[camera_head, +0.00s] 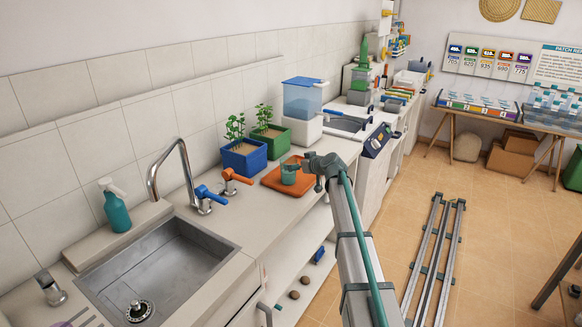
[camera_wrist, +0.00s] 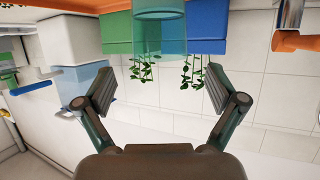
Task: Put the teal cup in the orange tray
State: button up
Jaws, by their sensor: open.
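The teal cup (camera_head: 289,176) is see-through and appears upright on the orange tray (camera_head: 271,181), which lies on the counter. My gripper (camera_head: 301,166) is close beside the cup, on its right in the head view. In the wrist view, which is upside down, my gripper (camera_wrist: 158,85) has its two fingers wide apart with nothing between them. The cup (camera_wrist: 158,32) is beyond the fingertips, and part of the tray (camera_wrist: 70,5) shows at the top edge. The cup's base is partly cut off there.
A blue planter (camera_head: 244,160) and a green planter (camera_head: 271,141) stand behind the tray. An orange-handled tap (camera_head: 234,178) and the sink (camera_head: 157,272) are to its left. A clear blue container (camera_head: 303,98) stands farther along the counter.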

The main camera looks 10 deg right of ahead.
jog(key=b+v, duration=0.1)
jog(key=v, duration=0.4)
jog(key=shift+s, duration=0.1)
jog(key=shift+r, duration=0.1)
